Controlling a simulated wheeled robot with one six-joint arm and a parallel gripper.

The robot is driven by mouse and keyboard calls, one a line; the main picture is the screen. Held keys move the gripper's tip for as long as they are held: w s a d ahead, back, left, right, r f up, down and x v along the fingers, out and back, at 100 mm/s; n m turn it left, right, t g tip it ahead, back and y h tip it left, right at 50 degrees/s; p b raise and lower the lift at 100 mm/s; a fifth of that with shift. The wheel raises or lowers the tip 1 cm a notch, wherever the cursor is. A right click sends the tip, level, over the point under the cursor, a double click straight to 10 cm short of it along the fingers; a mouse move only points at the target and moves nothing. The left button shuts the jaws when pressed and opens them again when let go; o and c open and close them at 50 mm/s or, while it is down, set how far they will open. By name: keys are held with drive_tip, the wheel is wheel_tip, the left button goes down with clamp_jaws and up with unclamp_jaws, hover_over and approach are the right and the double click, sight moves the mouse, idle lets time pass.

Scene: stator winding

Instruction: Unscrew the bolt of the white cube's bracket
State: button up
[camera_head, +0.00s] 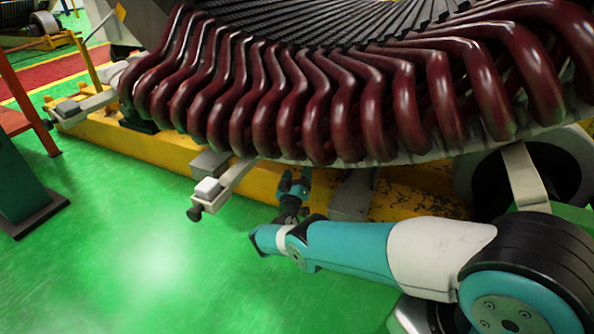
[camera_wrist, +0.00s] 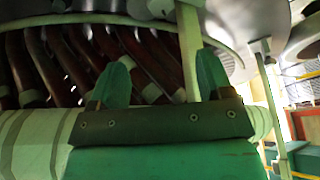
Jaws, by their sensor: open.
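A white cube (camera_head: 207,188) sits on a pale bracket arm (camera_head: 236,174) that juts from the yellow base below the coils. A dark bolt (camera_head: 195,212) is at the outer end of this bracket. My gripper (camera_head: 295,177) is right of the nearer bracket, close under the coils and apart from the bolt. In the wrist view my gripper (camera_wrist: 160,75) shows two green fingers spread apart, with nothing held. A pale upright bar (camera_wrist: 188,55) shows between them, seemingly beyond.
Dark red coils (camera_head: 330,105) of the stator hang low over my gripper. The yellow base (camera_head: 150,140) runs below them. Green floor (camera_head: 140,250) is clear in front of the brackets. A green post (camera_head: 22,185) stands at the left.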

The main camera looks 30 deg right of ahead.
drive_tip(key=shift+w+d+r+m+g+h+b, duration=0.75)
drive_tip(key=shift+w+d+m+b, duration=1.1)
drive_tip(key=shift+b, duration=2.1)
drive_tip(key=shift+w+d+r+m+g+h+b, duration=0.1)
drive_tip(key=shift+w+d+r+m+h+b, duration=0.3)
drive_tip(key=shift+w+d+r+m+b, duration=2.35)
drive_tip(key=shift+w+d+f+n+g+h+b, duration=0.45)
drive_tip(key=shift+w+b, duration=1.3)
drive_tip(key=shift+b, duration=3.4)
drive_tip(key=shift+d+f, duration=0.1)
drive_tip(key=shift+f, duration=0.15)
